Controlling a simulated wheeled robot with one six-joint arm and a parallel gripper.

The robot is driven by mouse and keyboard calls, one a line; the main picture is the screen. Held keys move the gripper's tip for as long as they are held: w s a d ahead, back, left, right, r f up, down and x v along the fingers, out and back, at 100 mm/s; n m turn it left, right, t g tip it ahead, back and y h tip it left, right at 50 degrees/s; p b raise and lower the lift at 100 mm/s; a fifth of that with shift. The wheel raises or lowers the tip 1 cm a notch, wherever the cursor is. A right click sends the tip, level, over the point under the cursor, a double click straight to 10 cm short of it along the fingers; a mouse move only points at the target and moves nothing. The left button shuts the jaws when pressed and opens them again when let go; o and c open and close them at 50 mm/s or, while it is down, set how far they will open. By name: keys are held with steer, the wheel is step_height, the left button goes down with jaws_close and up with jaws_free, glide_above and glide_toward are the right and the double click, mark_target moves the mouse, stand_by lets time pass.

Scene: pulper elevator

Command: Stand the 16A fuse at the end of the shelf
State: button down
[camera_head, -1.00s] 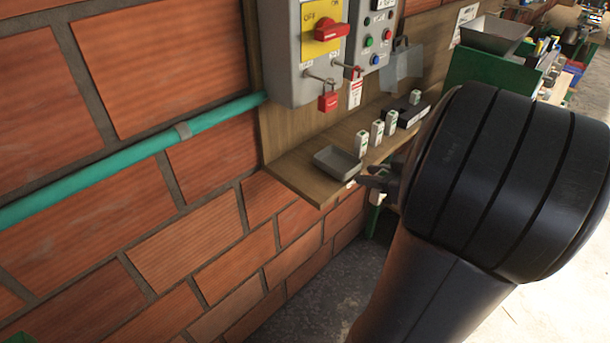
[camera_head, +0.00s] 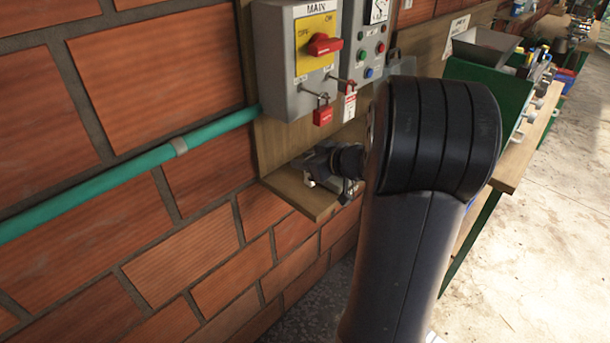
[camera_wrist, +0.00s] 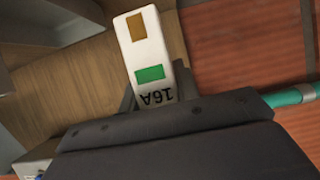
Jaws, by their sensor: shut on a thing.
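The 16A fuse (camera_wrist: 149,52) is a white block with an orange-brown patch, a green patch and a black "16A" mark. In the wrist view it sits between the fingers of my gripper (camera_wrist: 156,88), which is shut on it. In the head view my gripper (camera_head: 325,168) is over the near left end of the wooden shelf (camera_head: 300,200). Whether the fuse touches the shelf I cannot tell. The fuse is not clear in the head view.
A grey switch box (camera_head: 290,75) with a red padlock (camera_head: 323,115) and a hanging tag (camera_head: 350,106) is above the shelf. A brick wall and teal pipe (camera_head: 120,168) are left. My arm hides the shelf's far part.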

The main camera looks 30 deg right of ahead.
step_height(320, 180, down, 4)
steer(key=shift+f+b, duration=0.1)
steer(key=shift+b, duration=0.3)
steer(key=shift+w+f, duration=0.15)
steer(key=shift+f, duration=0.15)
steer(key=shift+f, duration=0.2)
steer(key=c, duration=1.1)
jaws_free()
steer(key=shift+o, duration=0.2)
steer(key=shift+r, duration=0.25)
steer(key=v, duration=1.2)
steer(key=shift+p, duration=0.4)
